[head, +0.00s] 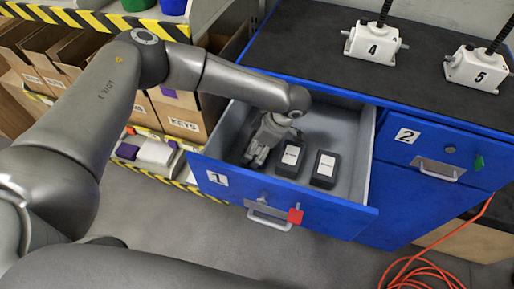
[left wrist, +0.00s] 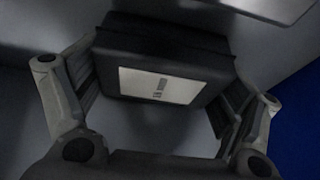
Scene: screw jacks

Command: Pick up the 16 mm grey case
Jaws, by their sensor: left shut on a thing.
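My left gripper (head: 258,158) reaches down into the open drawer 1, at its left side. In the left wrist view its two fingers (left wrist: 160,110) stand on either side of a dark case (left wrist: 165,62) with a pale label, and they are shut on it. The label print is too blurred to read. In the head view two dark cases with white labels, a left one (head: 290,158) and a right one (head: 324,169), stand on the drawer floor to the right of the gripper. I cannot tell from the head view which case is held. My right gripper is not in view.
Drawer 1 (head: 345,213) is pulled out, with a red tag (head: 295,216) by its handle. Drawer 2 (head: 432,157) is closed. White screw jacks 4 (head: 372,44) and 5 (head: 477,68) stand on the dark bench top. Cardboard bins (head: 175,115) fill the left; an orange cable (head: 425,275) lies at lower right.

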